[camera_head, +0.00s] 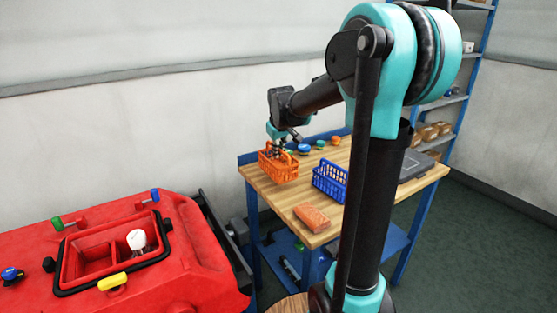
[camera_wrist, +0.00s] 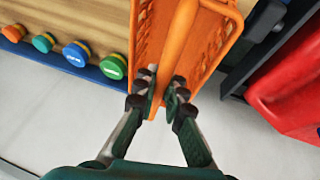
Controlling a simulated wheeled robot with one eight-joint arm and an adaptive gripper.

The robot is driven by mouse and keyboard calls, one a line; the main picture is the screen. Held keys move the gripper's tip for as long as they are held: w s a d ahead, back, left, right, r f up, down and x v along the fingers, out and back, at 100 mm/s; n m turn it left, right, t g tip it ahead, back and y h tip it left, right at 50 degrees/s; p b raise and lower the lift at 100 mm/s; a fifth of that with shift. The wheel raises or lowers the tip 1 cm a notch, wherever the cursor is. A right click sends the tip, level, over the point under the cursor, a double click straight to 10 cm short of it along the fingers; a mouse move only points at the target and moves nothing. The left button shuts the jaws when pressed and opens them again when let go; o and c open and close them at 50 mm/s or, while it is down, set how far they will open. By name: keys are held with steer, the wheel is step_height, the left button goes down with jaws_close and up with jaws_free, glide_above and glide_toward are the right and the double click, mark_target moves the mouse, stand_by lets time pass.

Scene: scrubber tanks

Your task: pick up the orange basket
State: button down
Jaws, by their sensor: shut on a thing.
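The orange basket (camera_head: 280,168) is at the left back corner of the wooden table in the head view. In the wrist view the orange basket (camera_wrist: 208,50) fills the upper middle, with its handle running between my fingers. My gripper (camera_head: 278,148) is above the basket in the head view. In the wrist view my gripper (camera_wrist: 167,90) is shut on the basket's handle. I cannot tell whether the basket's bottom touches the table or hangs just above it.
The wooden table (camera_head: 268,192) also holds a blue basket (camera_head: 330,180), an orange brick-like block (camera_head: 312,218), a dark grey flat case (camera_head: 412,166) and several coloured round knobs at the back. A red scrubber tank (camera_head: 190,262) stands left. A wall is behind.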

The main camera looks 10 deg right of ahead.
step_height(320, 180, up, 16)
steer(key=shift+r, duration=0.2)
steer(key=shift+a, duration=0.15)
